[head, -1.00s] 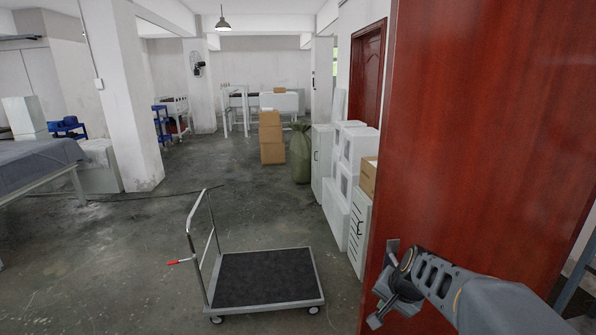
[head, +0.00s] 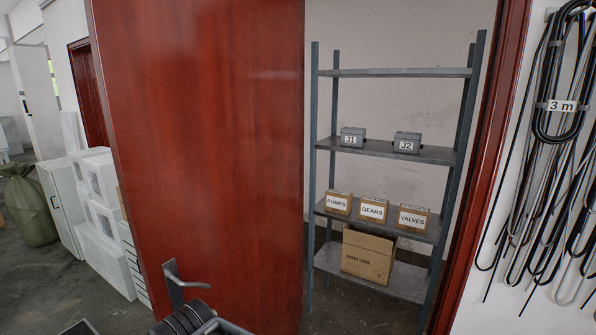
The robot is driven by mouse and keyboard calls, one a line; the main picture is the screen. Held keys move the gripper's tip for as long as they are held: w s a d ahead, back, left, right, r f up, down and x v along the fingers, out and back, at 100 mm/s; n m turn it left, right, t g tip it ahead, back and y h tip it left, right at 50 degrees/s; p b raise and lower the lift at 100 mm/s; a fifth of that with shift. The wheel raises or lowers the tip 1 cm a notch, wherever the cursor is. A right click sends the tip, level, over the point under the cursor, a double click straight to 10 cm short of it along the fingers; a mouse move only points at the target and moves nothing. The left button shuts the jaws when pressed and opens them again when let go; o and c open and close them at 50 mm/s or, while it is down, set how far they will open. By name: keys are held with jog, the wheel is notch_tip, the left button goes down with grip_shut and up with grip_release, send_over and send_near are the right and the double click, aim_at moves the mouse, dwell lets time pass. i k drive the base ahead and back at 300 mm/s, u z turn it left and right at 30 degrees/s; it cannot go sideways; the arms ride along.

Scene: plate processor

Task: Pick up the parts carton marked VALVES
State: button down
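The parts carton marked VALVES (head: 412,219) is a small brown box with a white label. It sits at the right end of a row on a lower-middle shelf of the grey rack (head: 385,151), seen through the doorway. To its left are a GEARS carton (head: 373,209) and a PUMPS carton (head: 338,203).
The red door (head: 205,130) stands open left of the rack. Grey boxes J1 (head: 352,137) and J2 (head: 407,142) sit one shelf higher. A larger carton (head: 368,255) is on the bottom shelf. Cables (head: 545,150) hang on the right wall. White boxes (head: 100,215) stand at left.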

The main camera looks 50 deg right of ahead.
aim_at(411, 218)
jog(key=z, duration=0.05)
jog(key=k, duration=0.5)
jog(key=z, duration=0.8)
jog(key=i, duration=0.3)
jog(key=z, duration=1.45)
